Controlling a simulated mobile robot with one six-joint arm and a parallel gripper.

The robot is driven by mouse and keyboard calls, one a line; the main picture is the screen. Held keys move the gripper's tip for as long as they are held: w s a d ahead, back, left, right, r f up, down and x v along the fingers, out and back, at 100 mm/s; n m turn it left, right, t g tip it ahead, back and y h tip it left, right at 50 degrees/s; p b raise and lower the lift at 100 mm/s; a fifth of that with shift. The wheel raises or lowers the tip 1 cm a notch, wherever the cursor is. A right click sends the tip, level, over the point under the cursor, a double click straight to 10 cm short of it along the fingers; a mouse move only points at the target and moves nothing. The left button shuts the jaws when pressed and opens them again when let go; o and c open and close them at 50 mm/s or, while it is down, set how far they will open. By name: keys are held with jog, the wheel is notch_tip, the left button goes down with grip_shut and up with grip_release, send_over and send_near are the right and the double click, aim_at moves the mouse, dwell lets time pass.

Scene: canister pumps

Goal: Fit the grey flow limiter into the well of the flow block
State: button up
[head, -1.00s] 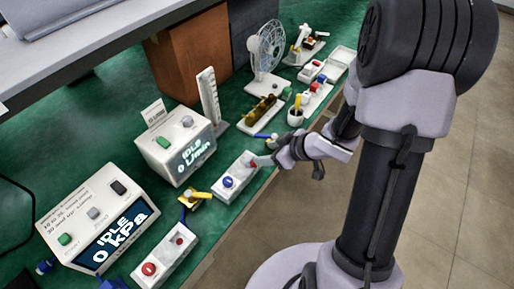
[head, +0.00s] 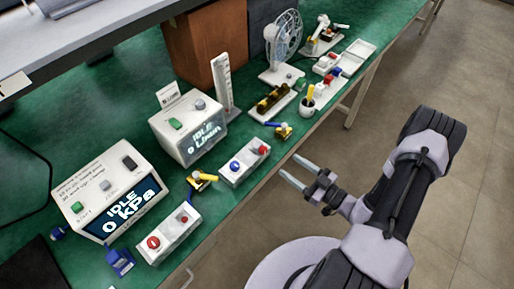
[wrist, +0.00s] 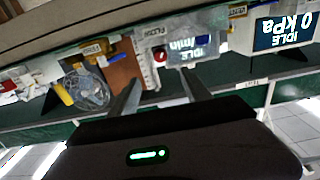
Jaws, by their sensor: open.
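The white flow block (head: 245,163) lies near the bench's front edge, before the L/min box. A blue round part and a red round part show on its top. I cannot make out its well, nor surely pick out the grey flow limiter. My gripper (head: 290,167) is open and empty, off the bench's front edge, to the right of the block and apart from it. In the wrist view the two fingers (wrist: 161,76) are spread with nothing between them, and the L/min box (wrist: 192,48) shows upside down beyond them.
Another white block (head: 168,234) with red parts, a yellow-handled piece (head: 202,180) and a yellow piece with a blue handle (head: 283,130) lie near the edge. A fan (head: 285,40) stands farther back. The floor beside the bench is clear.

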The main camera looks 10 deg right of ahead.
aim_at(265, 150)
jog(key=b+x, duration=0.1)
jog(key=x, duration=0.3)
jog(key=b+x, duration=0.1)
jog(key=x, duration=0.3)
jog(key=b+x, duration=0.1)
jog(key=x, duration=0.3)
jog(key=shift+a+f+b, duration=0.25)
jog(key=shift+b, duration=0.05)
jog(key=shift+w+a+r, duration=0.15)
jog(key=shift+w+a, duration=0.05)
jog(key=shift+w, duration=0.2)
grip_shut()
